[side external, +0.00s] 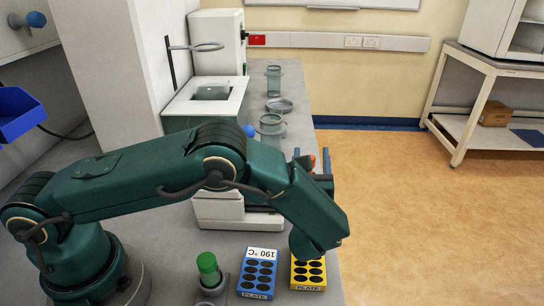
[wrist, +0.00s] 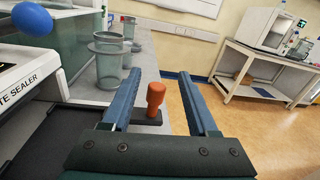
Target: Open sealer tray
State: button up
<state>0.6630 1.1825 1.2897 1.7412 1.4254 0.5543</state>
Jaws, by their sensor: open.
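The plate sealer (side external: 232,208) is a white machine on the bench, partly hidden behind my arm. Its lettered front (wrist: 32,82) is at the left in the wrist view. A dark flat tray surface (wrist: 45,145) lies below it. An orange knob handle (wrist: 155,98) stands upright on a dark base. My gripper (wrist: 160,72) is open, its two blue fingers on either side of the knob in the wrist view; I cannot tell whether either touches it. In the side view, my gripper (side external: 312,154) is by the sealer's right side with the orange knob (side external: 312,161) between the fingers.
A blue ball knob (wrist: 32,17) is at the sealer's upper left. Glass vessels (wrist: 107,60) stand behind on the bench. A blue plate rack (side external: 257,273), a yellow one (side external: 308,274) and a green-capped bottle (side external: 208,270) are in front. Open floor (side external: 430,220) lies right.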

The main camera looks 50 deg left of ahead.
aim_at(312, 155)
jog(key=shift+s+f+m+t+h, duration=0.1)
jog(key=shift+f+m+t+h, duration=0.55)
jog(key=shift+m, duration=0.45)
jog(key=shift+x, duration=2.45)
jog(key=shift+a, duration=0.1)
grip_shut()
